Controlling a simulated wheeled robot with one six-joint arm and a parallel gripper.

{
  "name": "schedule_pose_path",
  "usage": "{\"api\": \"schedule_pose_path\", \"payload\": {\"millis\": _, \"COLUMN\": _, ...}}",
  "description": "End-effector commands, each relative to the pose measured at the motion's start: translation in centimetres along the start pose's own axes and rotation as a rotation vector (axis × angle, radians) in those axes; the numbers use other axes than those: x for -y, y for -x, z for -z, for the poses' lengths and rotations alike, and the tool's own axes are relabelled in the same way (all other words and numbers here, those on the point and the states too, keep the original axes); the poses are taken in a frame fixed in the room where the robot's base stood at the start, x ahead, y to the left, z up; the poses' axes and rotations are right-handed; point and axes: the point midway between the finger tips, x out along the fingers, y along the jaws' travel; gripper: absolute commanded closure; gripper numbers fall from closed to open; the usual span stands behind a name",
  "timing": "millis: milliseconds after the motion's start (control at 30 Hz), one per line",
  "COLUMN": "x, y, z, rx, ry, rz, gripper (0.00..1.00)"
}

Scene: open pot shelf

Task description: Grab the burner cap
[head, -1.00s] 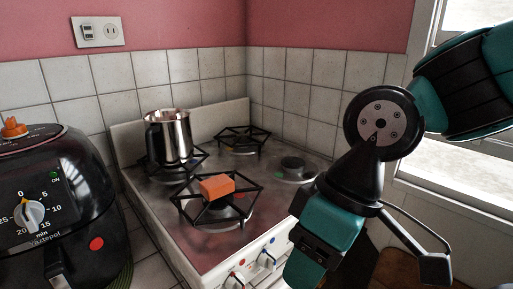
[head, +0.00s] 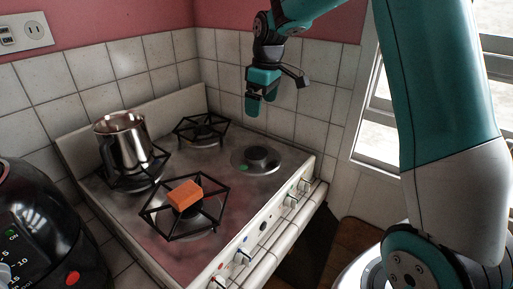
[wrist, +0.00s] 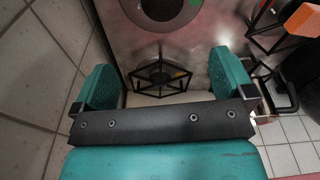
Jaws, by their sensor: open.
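The burner cap (head: 257,154) is a dark round disc on the bare burner at the stove's right side, which has no grate over it. It also shows at the top edge of the wrist view (wrist: 160,7), partly cut off. My gripper (head: 262,106) is above the stove, over and slightly behind the cap, apart from it. In the wrist view my gripper (wrist: 164,65) shows its two teal fingers spread wide with nothing between them.
A steel pot (head: 122,143) stands on the left grate. An orange block (head: 185,193) sits on the front grate (head: 150,213). An empty grate (head: 200,131) is at the back. Tiled walls (head: 229,76) close in behind. A black appliance (head: 38,235) stands at left.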

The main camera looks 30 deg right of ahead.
Motion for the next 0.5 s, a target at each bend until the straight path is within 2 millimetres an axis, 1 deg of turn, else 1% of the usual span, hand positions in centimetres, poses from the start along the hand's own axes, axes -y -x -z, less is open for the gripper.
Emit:
{"api": "schedule_pose_path", "payload": {"millis": 33, "x": 0.1, "y": -1.1, "z": -0.1, "rx": 0.006, "ry": 0.000, "rz": 0.006, "gripper": 0.00}}
{"api": "schedule_pose_path", "payload": {"millis": 100, "x": 0.1, "y": -2.7, "z": -0.1, "rx": 0.005, "ry": -0.001, "rz": 0.006, "gripper": 0.00}}
{"api": "schedule_pose_path", "payload": {"millis": 300, "x": 0.2, "y": -7.1, "z": -0.1, "rx": 0.005, "ry": -0.001, "rz": 0.005, "gripper": 0.00}}
{"api": "schedule_pose_path", "payload": {"millis": 400, "x": 0.1, "y": -8.7, "z": -0.1, "rx": 0.002, "ry": -0.001, "rz": 0.003, "gripper": 0.00}}
{"api": "schedule_pose_path", "payload": {"millis": 500, "x": 0.1, "y": -9.7, "z": -0.1, "rx": 0.000, "ry": -0.001, "rz": 0.002, "gripper": 0.00}}
